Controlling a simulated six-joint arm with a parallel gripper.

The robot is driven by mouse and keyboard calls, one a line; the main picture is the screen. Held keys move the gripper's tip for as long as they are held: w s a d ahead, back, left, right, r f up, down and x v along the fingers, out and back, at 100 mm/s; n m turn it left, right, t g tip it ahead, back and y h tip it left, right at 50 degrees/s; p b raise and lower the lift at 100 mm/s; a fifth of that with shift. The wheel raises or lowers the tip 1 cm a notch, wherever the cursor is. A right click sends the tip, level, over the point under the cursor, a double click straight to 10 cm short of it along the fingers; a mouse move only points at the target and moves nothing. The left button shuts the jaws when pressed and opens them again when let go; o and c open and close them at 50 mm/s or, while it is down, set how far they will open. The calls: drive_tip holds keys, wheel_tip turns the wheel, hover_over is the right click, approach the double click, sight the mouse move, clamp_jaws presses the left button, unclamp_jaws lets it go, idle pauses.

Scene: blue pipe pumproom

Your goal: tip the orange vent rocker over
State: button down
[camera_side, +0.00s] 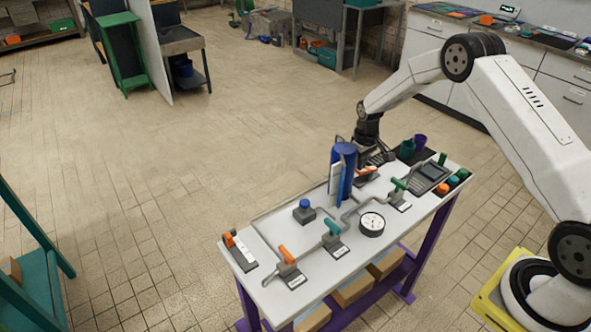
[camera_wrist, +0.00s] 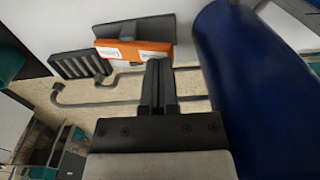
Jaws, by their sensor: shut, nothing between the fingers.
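An orange rocker (camera_wrist: 133,50) with a white label on a dark base shows in the wrist view, just beyond my fingertips. Its label is too blurred to read. In the side view an orange part (camera_side: 367,173), seemingly the same one, sits on the table behind the blue cylinder. My gripper (camera_wrist: 158,65) is shut and empty, with its fingertips close to the rocker's near side; I cannot tell if they touch. In the side view my gripper (camera_side: 364,152) is low over the far part of the table, its fingertips partly hidden.
The tall blue cylinder (camera_side: 343,170) stands close beside my gripper and fills the right of the wrist view (camera_wrist: 255,95). An orange lever (camera_side: 287,255), a teal lever (camera_side: 332,228), a gauge (camera_side: 371,224) and grey pipes occupy the white table. Cups (camera_side: 406,148) stand at its far end.

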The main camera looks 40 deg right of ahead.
drive_tip(key=shift+f, duration=1.2)
idle(0.5)
drive_tip(key=shift+r, duration=4.3)
drive_tip(key=s+a+r+t, duration=0.2)
drive_tip(key=s+a+r, duration=0.6)
drive_tip(key=s+a, duration=0.3)
drive_tip(key=s, duration=0.5)
drive_tip(key=s+a, duration=0.4)
drive_tip(key=s, duration=0.4)
drive_tip(key=shift+a+r+t, duration=0.25)
drive_tip(key=shift+r+t, duration=0.05)
drive_tip(key=shift+r, duration=0.15)
